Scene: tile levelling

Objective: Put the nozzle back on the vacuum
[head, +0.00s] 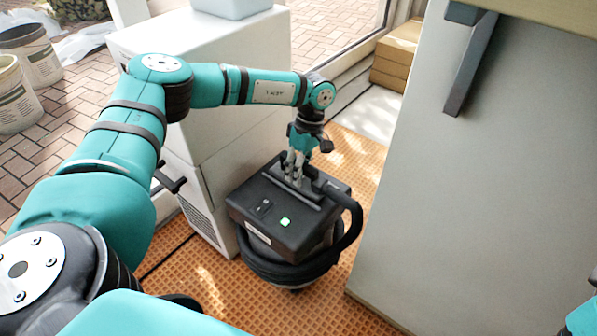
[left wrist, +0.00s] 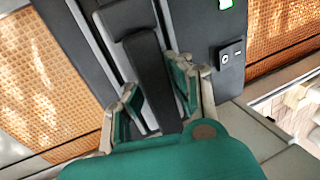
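The vacuum (head: 270,225) is a black box-shaped unit with a lit green button, standing on the orange floor with a black hose around its base and right side. A black nozzle-like bar (left wrist: 148,65) lies along its top in the left wrist view; I cannot tell whether it is the nozzle or a handle. My left gripper (head: 293,172) points down at the top of the vacuum. In the left wrist view its fingers (left wrist: 157,97) are apart, one on each side of the bar, with a narrow gap at the left finger. My right gripper is out of view.
A white cabinet (head: 205,110) stands close behind and left of the vacuum. A large grey panel (head: 490,180) stands to its right. Buckets (head: 30,55) are on the paving outside at far left. Some orange floor (head: 205,295) is free in front.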

